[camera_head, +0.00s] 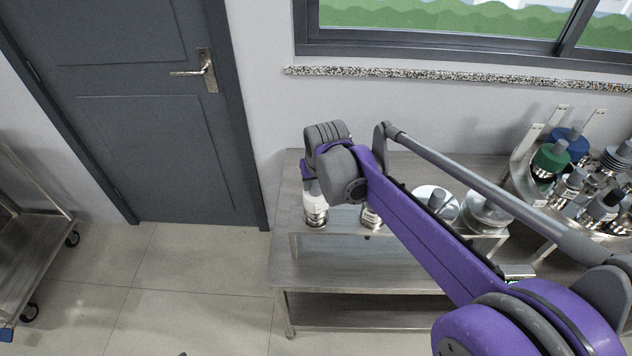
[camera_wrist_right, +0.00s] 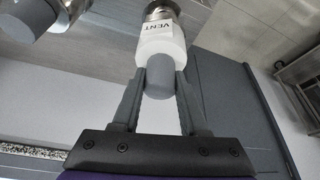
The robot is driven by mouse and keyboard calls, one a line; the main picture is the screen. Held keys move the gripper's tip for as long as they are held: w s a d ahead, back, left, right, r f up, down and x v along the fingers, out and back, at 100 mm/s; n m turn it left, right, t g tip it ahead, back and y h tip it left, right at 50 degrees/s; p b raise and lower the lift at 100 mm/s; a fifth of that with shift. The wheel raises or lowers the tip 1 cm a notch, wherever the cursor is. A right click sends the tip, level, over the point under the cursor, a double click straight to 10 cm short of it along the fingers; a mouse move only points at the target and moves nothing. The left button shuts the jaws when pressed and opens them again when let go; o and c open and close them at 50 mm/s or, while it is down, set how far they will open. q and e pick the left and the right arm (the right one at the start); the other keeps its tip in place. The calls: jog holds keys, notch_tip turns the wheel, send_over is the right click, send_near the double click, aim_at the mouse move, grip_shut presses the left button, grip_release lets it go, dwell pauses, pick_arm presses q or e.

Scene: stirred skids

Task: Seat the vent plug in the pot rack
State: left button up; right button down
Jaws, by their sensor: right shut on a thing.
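The vent plug (camera_wrist_right: 162,42) has a white collar lettered VENT, a grey knob and a steel lower part. My right gripper (camera_wrist_right: 158,80) is shut on its grey knob, one finger on each side. In the head view the plug (camera_head: 315,204) hangs below my right wrist, over the left end of the steel table; I cannot tell whether its foot touches the top. A rack (camera_head: 522,145) with pale posts stands at the table's right, holding several steel plugs with blue, green and grey tops; I cannot tell which seat is empty. My left gripper is not in view.
A similar labelled plug (camera_head: 371,217) stands right of the held one, partly behind my arm. Round steel pieces with grey knobs (camera_head: 436,202) stand farther right. The steel table (camera_head: 345,262) has bare room at its front left. A wall and window ledge (camera_head: 450,77) lie behind.

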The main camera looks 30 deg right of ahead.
jog(key=shift+f, duration=0.15)
jog(key=shift+f+b, duration=0.85)
jog(key=shift+f, duration=0.7)
jog(key=shift+c, duration=1.8)
grip_release()
jog(key=v, duration=1.1)
jog(key=shift+p, duration=0.3)
jog(key=shift+f, duration=0.1)
jog(key=s+a+f+n, duration=0.1)
jog(key=s+a+f, duration=0.3)
jog(key=s, duration=0.4)
jog(key=s+a+f+n+t+y+p, duration=0.1)
jog(key=s+a+f+n, duration=0.1)
jog(key=s+a+f, duration=0.2)
jog(key=s+f, duration=0.3)
jog(key=s, duration=0.1)
jog(key=shift+a+f, duration=0.3)
jog(key=shift+a, duration=0.1)
